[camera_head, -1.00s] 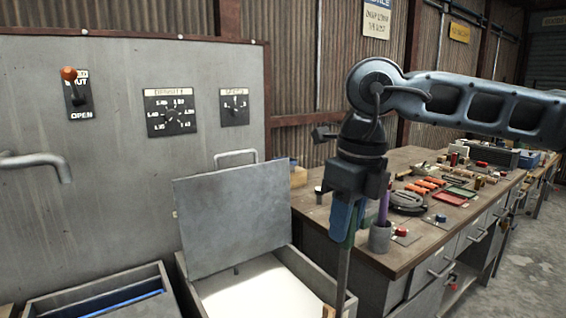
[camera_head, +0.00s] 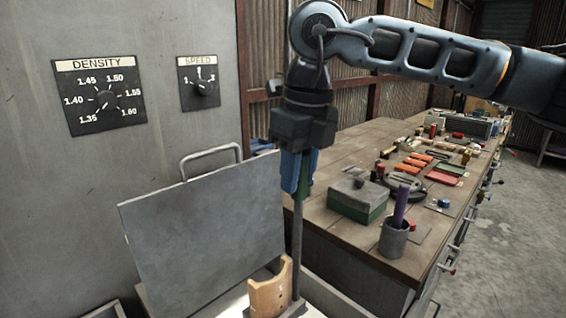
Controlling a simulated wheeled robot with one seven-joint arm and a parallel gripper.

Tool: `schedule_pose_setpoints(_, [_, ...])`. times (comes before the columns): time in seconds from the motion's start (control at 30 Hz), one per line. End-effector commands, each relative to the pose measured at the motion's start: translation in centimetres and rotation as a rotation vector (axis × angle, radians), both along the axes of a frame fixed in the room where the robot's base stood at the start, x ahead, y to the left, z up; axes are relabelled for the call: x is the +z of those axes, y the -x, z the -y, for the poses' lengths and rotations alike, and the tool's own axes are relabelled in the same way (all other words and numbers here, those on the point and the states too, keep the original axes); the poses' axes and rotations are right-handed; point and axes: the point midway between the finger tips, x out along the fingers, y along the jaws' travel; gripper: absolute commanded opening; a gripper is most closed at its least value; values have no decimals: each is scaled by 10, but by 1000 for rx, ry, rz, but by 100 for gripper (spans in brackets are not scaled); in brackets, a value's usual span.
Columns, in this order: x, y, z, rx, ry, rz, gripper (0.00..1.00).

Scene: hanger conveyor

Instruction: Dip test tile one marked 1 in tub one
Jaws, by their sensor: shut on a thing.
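My gripper (camera_head: 298,188) points straight down with its blue fingers shut on a tool with a green handle and a long thin grey shaft (camera_head: 297,235). A tan curved piece (camera_head: 267,294), which looks like the test tile, is at the shaft's lower end; no number is readable on it. It shows over the white contents (camera_head: 236,304) of an open tub (camera_head: 338,293); I cannot tell whether it touches them. The tub's grey lid (camera_head: 205,235) stands raised behind and left of the shaft. No tub number is visible.
A grey panel with a density dial (camera_head: 104,97) and a speed dial (camera_head: 201,83) stands behind the tub. On the right, a workbench (camera_head: 345,162) holds a green box (camera_head: 358,200), a cup (camera_head: 393,238) with a purple item, and several small things. Floor at far right is clear.

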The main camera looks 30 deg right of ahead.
Motion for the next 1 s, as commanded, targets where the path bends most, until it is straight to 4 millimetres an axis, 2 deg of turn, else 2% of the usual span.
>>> schedule_pose_setpoints(0.37, [-14, 0, 0, 0, -1, 0, 0])
schedule_pose_setpoints(1.0, [-70, 0, 0, 0, 0, 1, 0])
